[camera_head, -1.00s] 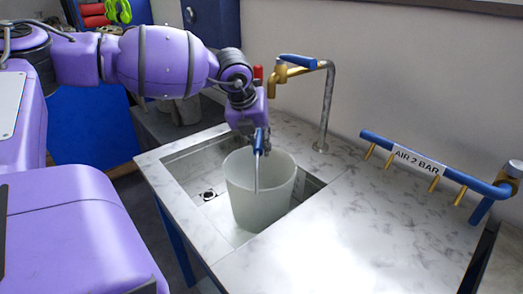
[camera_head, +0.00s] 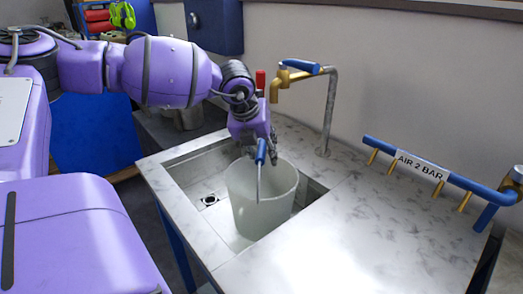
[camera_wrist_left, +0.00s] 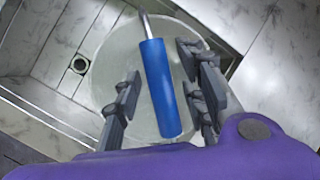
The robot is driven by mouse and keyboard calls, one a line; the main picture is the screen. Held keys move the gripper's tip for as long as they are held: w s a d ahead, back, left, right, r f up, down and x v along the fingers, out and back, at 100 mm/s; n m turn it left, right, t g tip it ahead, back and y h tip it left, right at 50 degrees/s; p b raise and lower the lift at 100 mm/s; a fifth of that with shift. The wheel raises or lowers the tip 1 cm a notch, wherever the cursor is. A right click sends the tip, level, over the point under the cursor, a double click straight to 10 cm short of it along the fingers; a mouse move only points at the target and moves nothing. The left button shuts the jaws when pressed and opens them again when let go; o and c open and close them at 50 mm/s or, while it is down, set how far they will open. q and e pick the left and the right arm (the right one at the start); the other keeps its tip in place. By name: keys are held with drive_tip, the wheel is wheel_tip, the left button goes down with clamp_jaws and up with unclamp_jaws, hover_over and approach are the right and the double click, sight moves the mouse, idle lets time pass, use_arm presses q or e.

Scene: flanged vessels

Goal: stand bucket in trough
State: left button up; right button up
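A pale translucent bucket (camera_head: 262,203) stands upright in the trough (camera_head: 203,172) set into the marbled bench. Its thin metal bail rises to a blue grip (camera_head: 261,151) above the rim; the blue grip (camera_wrist_left: 160,88) also shows large in the left wrist view. My left gripper (camera_head: 262,146) is over the bucket at the blue grip. In the left wrist view, the fingers of my left gripper (camera_wrist_left: 160,95) stand apart on either side of the grip, with gaps visible. The bucket's base meets the trough floor as far as I can see. My right gripper is out of view.
A blue air rail (camera_head: 440,172) with brass outlets runs along the bench's right back. The bench top (camera_head: 340,225) right of the trough is clear. A drain (camera_head: 209,200) shows left of the bucket.

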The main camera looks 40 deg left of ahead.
use_arm(q)
drive_tip(key=p+v, duration=0.1)
drive_tip(key=v, duration=0.1)
drive_tip(key=p+v, duration=0.2)
drive_tip(key=v, duration=0.1)
drive_tip(key=p+v, duration=0.2)
drive_tip(key=shift+w+r, duration=0.15)
drive_tip(key=shift+r, duration=0.15)
drive_tip(key=p+v, duration=0.1)
drive_tip(key=v, duration=0.1)
drive_tip(key=p+v, duration=0.1)
drive_tip(key=v, duration=0.2)
drive_tip(key=shift+s+f+p, duration=0.15)
drive_tip(key=shift+s+p, duration=0.05)
drive_tip(key=shift+p, duration=0.1)
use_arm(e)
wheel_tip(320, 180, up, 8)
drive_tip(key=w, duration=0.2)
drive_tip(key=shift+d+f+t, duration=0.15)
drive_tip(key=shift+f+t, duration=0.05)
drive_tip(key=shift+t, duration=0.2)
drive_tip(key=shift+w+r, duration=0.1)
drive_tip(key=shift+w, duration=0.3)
